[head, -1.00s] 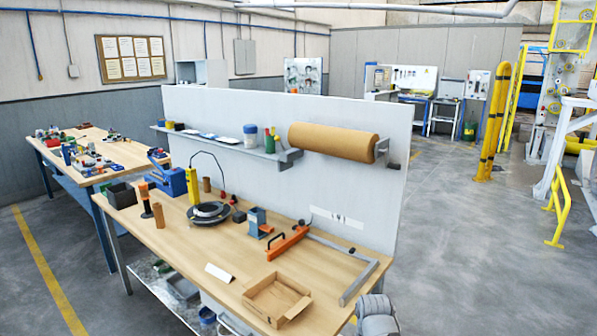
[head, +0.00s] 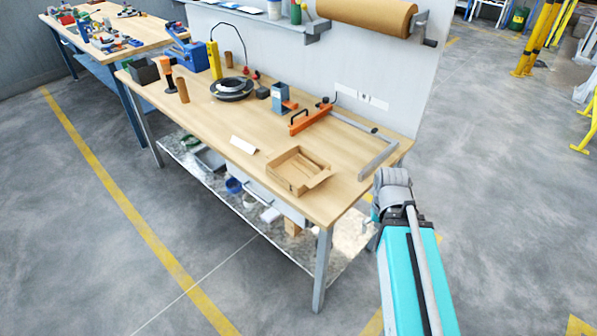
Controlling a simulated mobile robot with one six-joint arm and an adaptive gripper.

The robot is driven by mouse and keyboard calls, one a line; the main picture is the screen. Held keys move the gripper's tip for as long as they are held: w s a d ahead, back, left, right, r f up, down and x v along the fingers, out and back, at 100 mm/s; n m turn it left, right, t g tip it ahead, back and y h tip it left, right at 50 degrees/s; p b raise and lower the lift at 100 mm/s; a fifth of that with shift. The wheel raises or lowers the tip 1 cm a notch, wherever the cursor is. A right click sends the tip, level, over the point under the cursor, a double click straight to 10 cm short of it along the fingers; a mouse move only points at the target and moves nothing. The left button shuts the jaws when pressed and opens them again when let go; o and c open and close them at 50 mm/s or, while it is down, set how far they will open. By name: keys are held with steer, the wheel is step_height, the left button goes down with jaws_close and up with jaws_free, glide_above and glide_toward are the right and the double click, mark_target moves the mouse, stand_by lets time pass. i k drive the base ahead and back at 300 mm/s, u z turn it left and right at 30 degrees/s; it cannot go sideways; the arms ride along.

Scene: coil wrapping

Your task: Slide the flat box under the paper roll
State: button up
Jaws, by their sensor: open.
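The paper roll (head: 368,14) is brown and hangs level on the grey back panel above the bench. Its top is cut off by the frame edge in the head view. The flat box (head: 281,178) is a low, open cardboard tray with a flap folded out, lying near the bench's front right corner. It lies below the roll's height and toward the front, apart from it. My arm shows at the lower right, just off the bench's right end.
An orange tool (head: 300,126) and a long grey bar (head: 378,160) lie behind and right of the box. A white card (head: 243,145) lies left of it. A dark coil (head: 232,90), a blue-grey stand (head: 281,97) and other tools fill the bench's left half.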

mark_target(280, 168)
steer(key=k, duration=1.3)
steer(key=u, duration=0.4)
steer(key=i, duration=1.75)
steer(key=z, duration=0.45)
